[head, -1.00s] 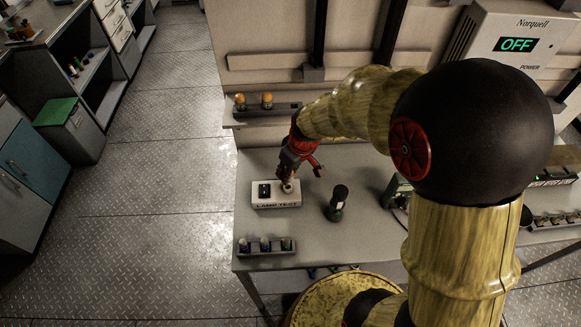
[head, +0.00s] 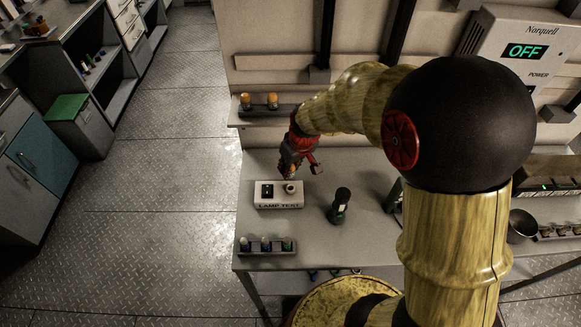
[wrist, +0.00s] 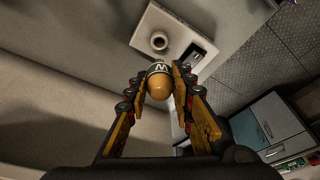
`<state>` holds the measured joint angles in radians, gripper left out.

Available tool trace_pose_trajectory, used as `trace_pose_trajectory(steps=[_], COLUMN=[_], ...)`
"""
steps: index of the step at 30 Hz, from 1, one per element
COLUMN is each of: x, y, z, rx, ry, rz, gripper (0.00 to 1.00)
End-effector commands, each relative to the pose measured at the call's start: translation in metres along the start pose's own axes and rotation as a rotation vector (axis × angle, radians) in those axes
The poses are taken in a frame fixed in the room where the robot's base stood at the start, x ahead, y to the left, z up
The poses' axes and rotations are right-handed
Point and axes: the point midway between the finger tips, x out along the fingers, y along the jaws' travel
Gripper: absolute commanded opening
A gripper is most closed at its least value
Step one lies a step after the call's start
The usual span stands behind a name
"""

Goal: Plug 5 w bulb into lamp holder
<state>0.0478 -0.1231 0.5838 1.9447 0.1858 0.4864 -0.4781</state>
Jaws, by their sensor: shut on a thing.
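My gripper (head: 287,174) is above the back of the white LAMP TEST box (head: 279,204) on the table. In the wrist view, my gripper (wrist: 161,79) is shut on a bulb (wrist: 158,88) with an orange dome and a dark band marked with a W. Any number beside the W cannot be read. The round lamp holder (head: 290,188) on top of the box is empty; it also shows in the wrist view (wrist: 159,41), apart from and beyond the bulb. A dark switch (head: 267,190) sits left of the holder.
A rack (head: 266,249) of small bulbs stands at the table's front left. A dark green-black cylinder (head: 340,205) stands right of the box. Two orange-topped bulbs (head: 272,101) stand on the raised back shelf (head: 257,119). A wall unit (head: 525,52) reads OFF.

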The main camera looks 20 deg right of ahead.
Motion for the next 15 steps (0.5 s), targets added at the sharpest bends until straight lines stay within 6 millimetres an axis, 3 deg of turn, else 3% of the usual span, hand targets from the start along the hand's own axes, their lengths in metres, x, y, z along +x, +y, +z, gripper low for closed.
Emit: trace_pose_trajectory(steps=[15], x=[0.043], y=[0.0], z=[0.012], rx=[0.0], ry=[0.001], rz=[0.0], gripper=[0.04])
